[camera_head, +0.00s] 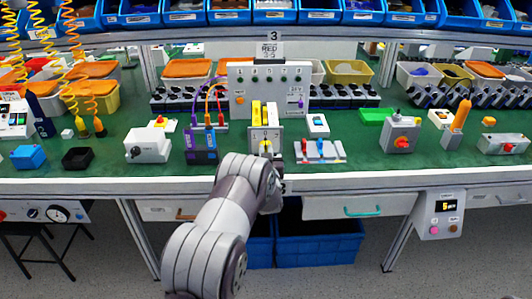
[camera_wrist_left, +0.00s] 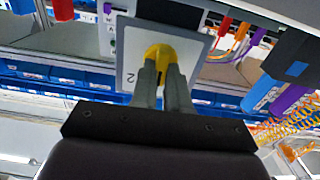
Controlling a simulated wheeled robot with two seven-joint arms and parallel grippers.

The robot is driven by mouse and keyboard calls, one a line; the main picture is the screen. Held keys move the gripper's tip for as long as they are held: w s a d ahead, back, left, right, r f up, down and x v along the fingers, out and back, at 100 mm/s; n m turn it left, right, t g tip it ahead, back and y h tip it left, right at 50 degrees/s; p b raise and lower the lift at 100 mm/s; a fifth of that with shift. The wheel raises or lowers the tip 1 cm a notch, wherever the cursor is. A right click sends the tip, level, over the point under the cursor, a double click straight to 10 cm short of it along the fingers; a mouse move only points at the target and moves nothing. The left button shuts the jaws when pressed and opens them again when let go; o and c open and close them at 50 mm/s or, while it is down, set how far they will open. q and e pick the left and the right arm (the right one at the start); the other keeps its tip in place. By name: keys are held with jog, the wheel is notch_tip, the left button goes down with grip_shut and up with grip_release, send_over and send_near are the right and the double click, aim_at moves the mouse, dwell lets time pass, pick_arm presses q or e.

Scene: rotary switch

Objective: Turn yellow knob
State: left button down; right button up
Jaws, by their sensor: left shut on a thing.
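The yellow knob (camera_wrist_left: 160,51) sits on a light grey switch plate with printed marks (camera_wrist_left: 128,65) in the left wrist view. My left gripper (camera_wrist_left: 163,78) has its two grey fingers closed on the sides of the knob, and the knob's yellow top shows beyond the fingertips. In the head view the switch box (camera_head: 257,133) stands upright near the front edge of the green bench. My left arm reaches up to it from below, and my left gripper (camera_head: 269,157) is at its lower front, covering part of it. My right gripper is not in view.
A purple-and-dark meter (camera_head: 202,148) with leads stands left of the switch box. A grey unit with coloured switches (camera_head: 320,151) stands close on the right. A tall panel (camera_head: 268,90) rises behind. Blue bins (camera_head: 335,238) lie under the bench.

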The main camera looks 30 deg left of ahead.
pick_arm(q)
jog(key=n+b, duration=0.2)
jog(key=n, duration=0.1)
jog(key=n+b, duration=0.1)
jog(key=b, duration=0.1)
jog(key=shift+a+f+n, duration=0.1)
jog(key=shift+f+n, duration=0.15)
jog(key=shift+n, duration=0.05)
jog(key=shift+s+r+n+b, duration=0.1)
jog(key=shift+n+b, duration=1.35)
jog(key=shift+n, duration=0.55)
jog(key=c, duration=1.1)
grip_release()
jog(key=shift+r, duration=0.1)
jog(key=p+v, duration=0.1)
jog(key=v, duration=1.1)
jog(key=shift+s, duration=0.4)
